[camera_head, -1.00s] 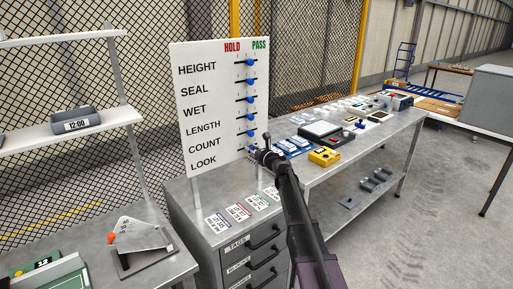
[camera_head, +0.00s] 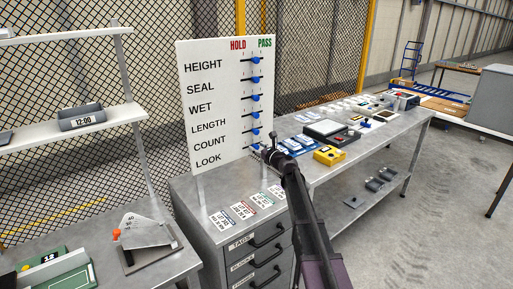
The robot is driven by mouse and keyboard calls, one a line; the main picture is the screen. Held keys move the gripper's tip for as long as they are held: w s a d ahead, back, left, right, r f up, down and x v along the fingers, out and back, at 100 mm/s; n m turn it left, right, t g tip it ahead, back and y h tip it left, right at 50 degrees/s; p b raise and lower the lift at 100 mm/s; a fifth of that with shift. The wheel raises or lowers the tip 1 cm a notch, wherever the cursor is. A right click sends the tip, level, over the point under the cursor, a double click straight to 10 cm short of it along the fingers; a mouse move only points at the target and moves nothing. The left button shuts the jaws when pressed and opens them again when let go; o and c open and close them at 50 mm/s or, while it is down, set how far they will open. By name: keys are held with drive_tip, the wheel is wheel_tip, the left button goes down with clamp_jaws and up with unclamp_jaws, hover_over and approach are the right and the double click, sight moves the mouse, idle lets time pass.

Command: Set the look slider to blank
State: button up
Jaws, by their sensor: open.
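A white board (camera_head: 212,120) stands upright on the grey drawer cabinet, with HOLD and PASS columns and rows HEIGHT, SEAL, WET, LENGTH, COUNT and LOOK. Blue slider knobs sit on short dark slots at its right side, such as the HEIGHT knob (camera_head: 256,61) and the COUNT knob (camera_head: 255,131). The LOOK row is lowest; its knob (camera_head: 257,147) shows only in part beside my gripper. My gripper (camera_head: 267,151) is at the board's lower right edge, by the LOOK row. It is open; its fingers are small, and whether they touch the knob I cannot tell.
Printed cards (camera_head: 243,211) lie on the cabinet top (camera_head: 192,190). A long metal bench (camera_head: 350,150) to the right carries a yellow box (camera_head: 329,155) and several devices. A bench at lower left holds a grey dial stand (camera_head: 142,237). A wire fence stands behind.

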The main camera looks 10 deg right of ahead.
drive_tip(key=v, duration=1.1)
drive_tip(key=shift+s, duration=0.1)
drive_tip(key=s+a+f+n+g+h+p, duration=0.1)
drive_tip(key=s+a+f+n+g, duration=0.35)
drive_tip(key=s+n, duration=0.4)
drive_tip(key=s+a+f+n+g, duration=0.4)
drive_tip(key=s+f+n+g, duration=0.15)
drive_tip(key=s+n, duration=0.3)
drive_tip(key=s+d+f+n+g+h, duration=0.2)
drive_tip(key=s+d+f+n+h, duration=0.1)
drive_tip(key=s+n, duration=0.3)
drive_tip(key=s+d+f+n+g+h+p, duration=0.1)
drive_tip(key=s+d+f+n+g+h, duration=0.2)
drive_tip(key=s, duration=0.8)
drive_tip(key=n+h, duration=0.2)
drive_tip(key=n, duration=0.2)
drive_tip(key=shift+s+d+g, duration=0.3)
drive_tip(key=shift+s+d, duration=0.05)
drive_tip(key=shift+f, duration=0.1)
